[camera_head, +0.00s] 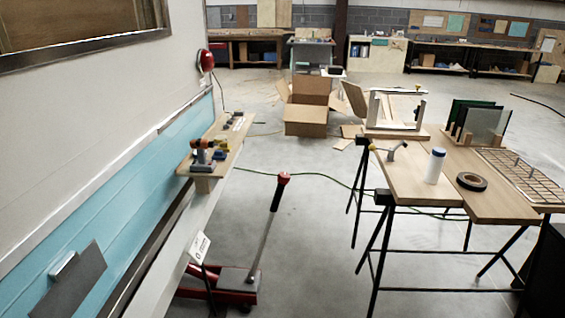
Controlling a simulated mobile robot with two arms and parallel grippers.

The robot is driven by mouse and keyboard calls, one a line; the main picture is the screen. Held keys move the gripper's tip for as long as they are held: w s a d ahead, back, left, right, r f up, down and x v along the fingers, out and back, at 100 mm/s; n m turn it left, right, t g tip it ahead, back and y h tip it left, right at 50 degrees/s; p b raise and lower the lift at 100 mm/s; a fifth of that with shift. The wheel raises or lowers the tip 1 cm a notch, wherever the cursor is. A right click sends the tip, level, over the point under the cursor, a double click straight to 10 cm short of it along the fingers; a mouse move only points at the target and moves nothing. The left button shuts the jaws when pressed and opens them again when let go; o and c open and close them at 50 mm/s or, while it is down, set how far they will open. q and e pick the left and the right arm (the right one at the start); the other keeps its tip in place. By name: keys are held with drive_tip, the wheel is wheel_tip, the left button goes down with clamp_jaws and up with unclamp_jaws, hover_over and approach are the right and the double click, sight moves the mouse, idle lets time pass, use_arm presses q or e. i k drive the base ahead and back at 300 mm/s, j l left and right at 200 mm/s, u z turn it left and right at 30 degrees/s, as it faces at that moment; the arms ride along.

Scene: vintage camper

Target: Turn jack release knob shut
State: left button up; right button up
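A red floor jack (232,284) stands on the floor at the bottom centre, close beside the camper's pale lower edge. Its grey handle (264,238) rises steeply, leaning to the right. A red knob (283,178) sits on the handle's top end. I cannot tell from this view how far the knob is turned. Neither of my grippers is in view.
The blue-and-white camper wall (120,205) fills the left, with a wooden shelf (236,137) holding tools. A trestle table (404,178) stands at right. Grey floor (320,240) lies clear between jack and table. A green cable crosses it. Cardboard boxes (306,120) stand farther back.

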sight(284, 178)
drive_tip(key=i+l+u, duration=0.1)
drive_tip(key=i+l, duration=0.4)
drive_tip(key=l, duration=0.15)
drive_tip(key=i+l+u, duration=0.15)
drive_tip(key=i+l, duration=0.15)
drive_tip(key=i+l+u, duration=0.1)
drive_tip(key=l, duration=0.35)
drive_tip(key=i+l+u, duration=0.1)
drive_tip(key=i+l, duration=0.45)
drive_tip(key=l, duration=0.25)
drive_tip(key=u, duration=0.05)
